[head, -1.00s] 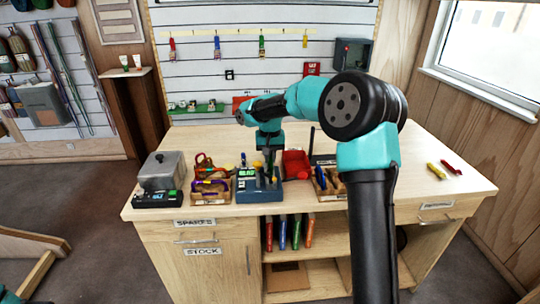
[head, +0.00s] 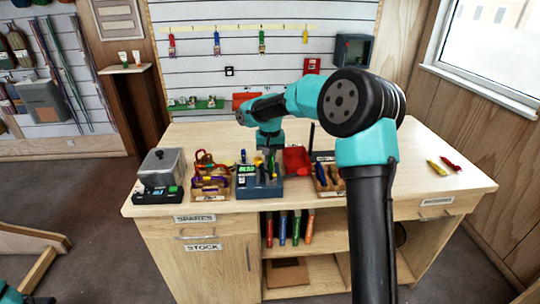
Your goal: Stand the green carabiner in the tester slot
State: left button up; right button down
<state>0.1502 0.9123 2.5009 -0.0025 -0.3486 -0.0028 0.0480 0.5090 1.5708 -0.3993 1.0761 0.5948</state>
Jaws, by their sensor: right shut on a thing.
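The tester is a dark blue box (head: 258,192) with a lit green display, at the front middle of the bench in the head view. My right gripper (head: 269,164) points down over the tester's right half, behind its front face. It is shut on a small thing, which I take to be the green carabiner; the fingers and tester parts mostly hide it. I cannot tell whether the carabiner is in the slot or just above it. Only a bit of my left arm shows at the bottom left corner, and its gripper is out of view.
A wooden rack with purple and red gear (head: 210,187) stands left of the tester, beside a grey box (head: 162,167). A red object (head: 296,160) and another wooden rack (head: 329,180) are to the right. Yellow (head: 436,168) and red pieces lie far right. The bench between is clear.

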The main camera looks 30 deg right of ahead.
jog(key=shift+f, duration=0.1)
jog(key=shift+f, duration=1.15)
jog(key=shift+f, duration=0.6)
jog(key=c, duration=1.1)
grip_release()
notch_tip(320, 180, up, 18)
jog(key=shift+f, duration=0.25)
